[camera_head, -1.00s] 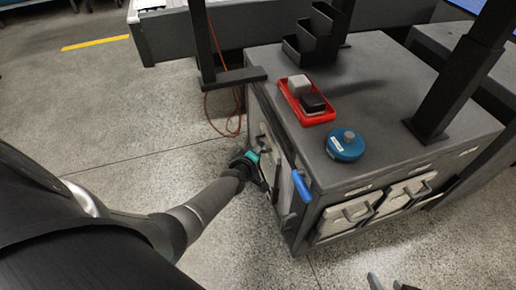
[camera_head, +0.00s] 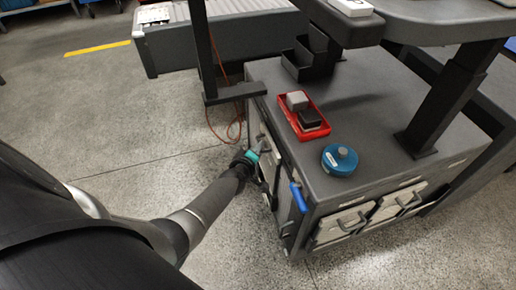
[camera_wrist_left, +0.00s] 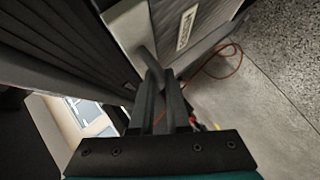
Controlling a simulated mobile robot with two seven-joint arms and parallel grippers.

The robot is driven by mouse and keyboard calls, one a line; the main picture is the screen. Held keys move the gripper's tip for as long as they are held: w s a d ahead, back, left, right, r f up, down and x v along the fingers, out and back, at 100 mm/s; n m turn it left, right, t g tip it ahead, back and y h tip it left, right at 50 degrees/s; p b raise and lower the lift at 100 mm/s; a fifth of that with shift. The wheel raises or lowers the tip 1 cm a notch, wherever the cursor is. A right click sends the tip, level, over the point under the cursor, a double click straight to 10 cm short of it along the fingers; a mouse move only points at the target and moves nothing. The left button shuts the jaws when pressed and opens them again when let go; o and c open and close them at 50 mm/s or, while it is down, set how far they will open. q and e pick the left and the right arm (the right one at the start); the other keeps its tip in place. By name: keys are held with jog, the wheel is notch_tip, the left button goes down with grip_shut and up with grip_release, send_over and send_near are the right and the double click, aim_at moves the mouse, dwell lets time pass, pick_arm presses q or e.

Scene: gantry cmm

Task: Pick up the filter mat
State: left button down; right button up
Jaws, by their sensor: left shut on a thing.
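My left gripper (camera_head: 264,172) is at the left side of the grey cabinet. In the left wrist view its dark fingers (camera_wrist_left: 163,80) are shut on the grey handle (camera_wrist_left: 148,62) of a light grey panel (camera_wrist_left: 123,26) in the cabinet side. The fingers hide part of the grip. I cannot pick out a separate filter mat; it may be behind or part of this panel. My right gripper is not in view.
On the cabinet top (camera_head: 385,102) are a red tray (camera_head: 317,134) with two blocks, a round blue container (camera_head: 339,160) and a black stepped holder (camera_head: 310,67). A blue handle (camera_head: 299,198) sticks out near the cabinet corner. An orange cable (camera_head: 213,131) hangs behind. The floor at left is clear.

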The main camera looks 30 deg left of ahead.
pick_arm(q)
jog(key=s+d+p, duration=0.1)
jog(key=s+p, duration=0.1)
jog(key=s, duration=0.6)
jog(key=s+d+p, duration=0.2)
jog(key=s, duration=0.7)
jog(key=shift+s+d+r, duration=0.2)
jog(key=shift+s+d, duration=0.1)
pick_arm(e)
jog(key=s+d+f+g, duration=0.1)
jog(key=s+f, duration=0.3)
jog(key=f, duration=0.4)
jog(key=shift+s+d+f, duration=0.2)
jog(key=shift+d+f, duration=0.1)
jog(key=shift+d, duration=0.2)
pick_arm(q)
jog(key=c, duration=1.5)
grip_release()
jog(key=shift+c, duration=0.2)
grip_shut()
